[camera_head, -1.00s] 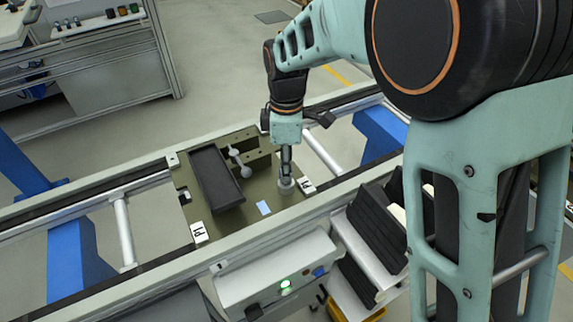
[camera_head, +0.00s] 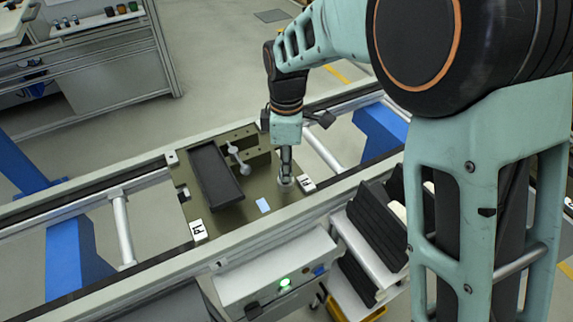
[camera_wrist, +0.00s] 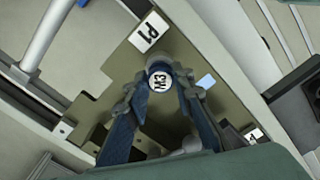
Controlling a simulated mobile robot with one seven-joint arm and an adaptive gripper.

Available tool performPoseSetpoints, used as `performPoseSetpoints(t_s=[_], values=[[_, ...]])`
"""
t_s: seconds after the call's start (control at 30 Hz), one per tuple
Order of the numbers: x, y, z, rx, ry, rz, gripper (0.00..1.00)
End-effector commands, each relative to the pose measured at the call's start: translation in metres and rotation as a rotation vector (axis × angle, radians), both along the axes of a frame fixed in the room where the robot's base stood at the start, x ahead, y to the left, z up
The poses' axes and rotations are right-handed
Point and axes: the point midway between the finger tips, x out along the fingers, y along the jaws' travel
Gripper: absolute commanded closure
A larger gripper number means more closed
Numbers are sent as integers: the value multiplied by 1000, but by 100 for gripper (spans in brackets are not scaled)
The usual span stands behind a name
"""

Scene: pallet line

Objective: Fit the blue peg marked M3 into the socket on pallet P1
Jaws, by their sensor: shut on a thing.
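My gripper (camera_head: 286,172) points down at the right part of the plate. In the wrist view its two blue-grey fingers (camera_wrist: 160,84) close on a round peg with a white top marked M3 (camera_wrist: 159,82). A grey ring (camera_head: 286,182), apparently the socket, shows at the fingertips. The peg's sides and its lower end are hidden, so its depth in the socket cannot be told.
On the plate are a long black tray (camera_head: 217,180), a grey lever-shaped part (camera_head: 239,160) and a pale blue patch (camera_head: 263,205). Conveyor rails (camera_head: 130,262) run along both sides. A control box with a green light (camera_head: 285,283) and black bins (camera_head: 375,232) stand on the near side.

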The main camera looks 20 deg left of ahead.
Motion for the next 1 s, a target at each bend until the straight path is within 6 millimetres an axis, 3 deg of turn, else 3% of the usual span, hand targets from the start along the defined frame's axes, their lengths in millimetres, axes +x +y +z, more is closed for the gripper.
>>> performPoseSetpoints(t_s=[0.9, 0.93, 1.0], values=[[0, 1, -4, 1, -1, 0, 100], [0, 1, -4, 1, -1, 0, 77], [0, 1, -4, 1, -1, 0, 69]])
